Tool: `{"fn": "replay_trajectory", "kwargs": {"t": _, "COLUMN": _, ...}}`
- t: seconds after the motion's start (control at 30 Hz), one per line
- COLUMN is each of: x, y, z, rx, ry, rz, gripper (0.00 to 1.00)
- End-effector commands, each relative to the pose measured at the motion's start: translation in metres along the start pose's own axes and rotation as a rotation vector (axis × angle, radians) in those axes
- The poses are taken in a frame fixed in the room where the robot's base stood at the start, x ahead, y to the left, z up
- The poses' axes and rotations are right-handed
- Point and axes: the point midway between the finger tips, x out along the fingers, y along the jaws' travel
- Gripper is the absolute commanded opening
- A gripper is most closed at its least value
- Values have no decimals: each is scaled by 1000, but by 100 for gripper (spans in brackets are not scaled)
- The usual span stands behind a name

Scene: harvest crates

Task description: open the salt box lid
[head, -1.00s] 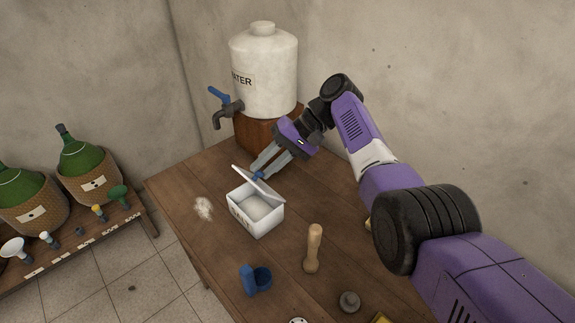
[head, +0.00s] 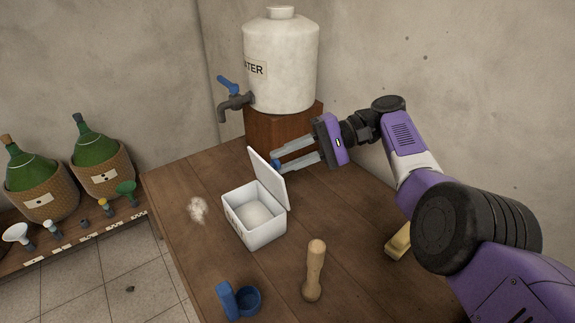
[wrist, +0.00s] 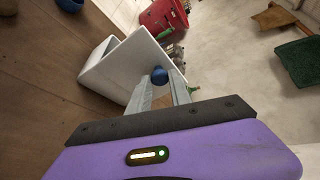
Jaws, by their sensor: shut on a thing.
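The white salt box (head: 253,236) stands on the wooden table with white salt (head: 254,214) inside. Its lid (head: 267,178) is raised to about upright, hinged on the box's right side. My gripper (head: 277,165) is behind the lid, to its right, shut on the blue knob on the lid. In the wrist view the blue knob (wrist: 159,75) sits between my fingertips, against the white lid (wrist: 126,68). The lid hides part of the box interior in that view.
A white water tank (head: 283,65) on a wooden block stands behind. A salt spill (head: 198,209) is left of the box. A yellowish block (head: 398,242) lies right.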

Motion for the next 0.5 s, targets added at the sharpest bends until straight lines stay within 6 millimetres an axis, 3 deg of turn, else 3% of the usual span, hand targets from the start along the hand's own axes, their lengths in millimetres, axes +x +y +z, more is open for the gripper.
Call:
{"fn": "replay_trajectory", "kwargs": {"t": 0.47, "x": -1, "y": 0, "z": -2, "rx": 4, "ry": 5, "rz": -10, "gripper": 0}}
{"fn": "replay_trajectory", "kwargs": {"t": 0.5, "x": -1, "y": 0, "z": -2, "rx": 4, "ry": 5, "rz": -10, "gripper": 26}}
